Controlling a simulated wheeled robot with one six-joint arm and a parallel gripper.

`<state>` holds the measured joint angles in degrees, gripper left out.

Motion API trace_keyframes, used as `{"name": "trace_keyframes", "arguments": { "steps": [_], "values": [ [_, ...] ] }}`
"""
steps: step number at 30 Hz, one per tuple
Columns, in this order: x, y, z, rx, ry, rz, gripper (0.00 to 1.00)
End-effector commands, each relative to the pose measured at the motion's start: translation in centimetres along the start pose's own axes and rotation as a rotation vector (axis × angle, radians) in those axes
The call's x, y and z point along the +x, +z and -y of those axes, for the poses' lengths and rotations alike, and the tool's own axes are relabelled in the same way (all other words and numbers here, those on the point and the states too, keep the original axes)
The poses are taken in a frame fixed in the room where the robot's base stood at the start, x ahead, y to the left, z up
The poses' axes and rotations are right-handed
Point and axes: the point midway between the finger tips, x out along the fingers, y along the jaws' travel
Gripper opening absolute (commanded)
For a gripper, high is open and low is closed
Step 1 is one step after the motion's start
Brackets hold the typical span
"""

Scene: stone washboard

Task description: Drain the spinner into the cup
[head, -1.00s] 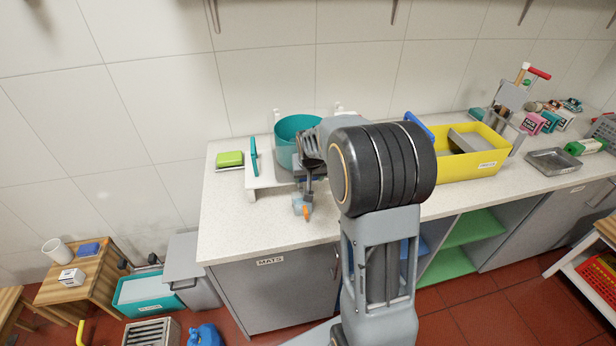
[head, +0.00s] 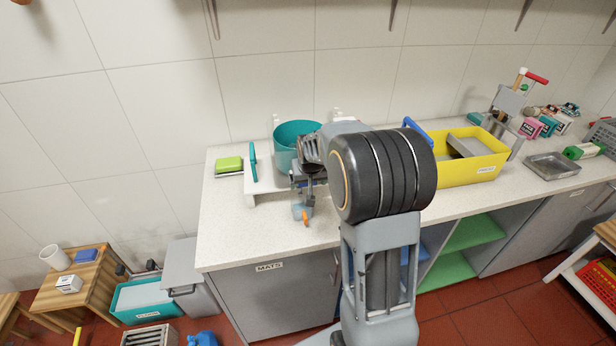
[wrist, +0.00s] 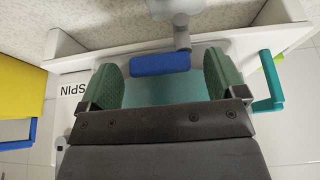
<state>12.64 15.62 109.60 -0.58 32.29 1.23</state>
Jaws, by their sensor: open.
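The spinner is a teal drum (head: 291,140) on a white stand (head: 265,183) on the counter, with a teal crank (head: 253,162) at its left. A blue lever (wrist: 160,64) and a grey spout (wrist: 181,32) sit at the stand's front. My gripper (wrist: 165,72) is open, its green pads on either side of the blue lever with gaps. A pale blue cup with an orange part (head: 303,212) stands below the gripper; its edge shows in the wrist view (wrist: 175,7).
A yellow tub (head: 465,171) stands right of my arm on the counter. A green sponge (head: 229,164) lies left of the spinner. A metal tray (head: 552,167) lies farther right. The counter's front left (head: 232,235) is clear.

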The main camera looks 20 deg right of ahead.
Motion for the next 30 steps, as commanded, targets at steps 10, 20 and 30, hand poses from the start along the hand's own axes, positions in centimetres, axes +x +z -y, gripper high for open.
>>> {"name": "trace_keyframes", "arguments": {
  "steps": [10, 20, 30],
  "values": [
    [-5.4, 0.0, 0.0, 0.000, 0.000, -0.007, 0.89],
    [-11.4, 0.0, 0.0, -0.001, 0.000, -0.004, 0.89],
    [-13.6, 0.0, 0.0, -0.001, 0.000, -0.001, 0.89]
  ]
}}
